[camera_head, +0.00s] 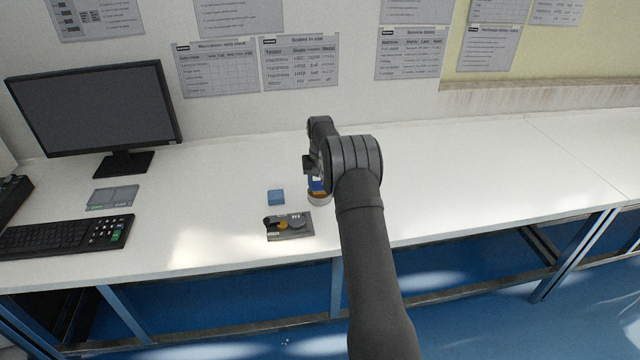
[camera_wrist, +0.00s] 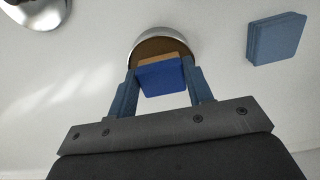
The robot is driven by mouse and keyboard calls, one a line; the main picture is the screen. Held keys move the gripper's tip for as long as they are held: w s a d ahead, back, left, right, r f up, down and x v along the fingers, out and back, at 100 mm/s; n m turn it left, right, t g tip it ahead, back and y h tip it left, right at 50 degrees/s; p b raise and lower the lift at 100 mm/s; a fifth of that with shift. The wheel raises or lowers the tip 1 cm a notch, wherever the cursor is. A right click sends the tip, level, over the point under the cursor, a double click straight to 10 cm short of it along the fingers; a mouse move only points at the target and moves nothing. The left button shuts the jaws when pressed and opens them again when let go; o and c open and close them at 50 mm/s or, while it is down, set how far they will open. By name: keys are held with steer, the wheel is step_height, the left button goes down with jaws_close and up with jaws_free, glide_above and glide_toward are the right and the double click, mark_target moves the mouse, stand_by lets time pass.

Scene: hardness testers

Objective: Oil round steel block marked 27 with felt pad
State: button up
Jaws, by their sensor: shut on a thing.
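My gripper (camera_wrist: 160,80) is shut on a blue block with a tan layer, which looks like the felt pad (camera_wrist: 163,80). The pad is over a round silver dish (camera_wrist: 150,36) with a brown inside; I cannot tell whether it touches. The dish also shows in the head view (camera_head: 319,201), below my gripper (camera_head: 316,180). A round shiny metal piece (camera_wrist: 38,10) is cut off at the top left of the wrist view. It may be the round steel block, but no number 27 is readable.
A blue square block (camera_head: 276,197) lies left of the dish. A grey holder (camera_head: 291,235) with small dark, orange and grey parts sits near the front edge. A monitor (camera_head: 95,105) and keyboard (camera_head: 65,236) stand at left. The right of the bench (camera_head: 480,170) is clear.

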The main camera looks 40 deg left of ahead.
stand_by(0.5)
steer(key=shift+r, duration=3.45)
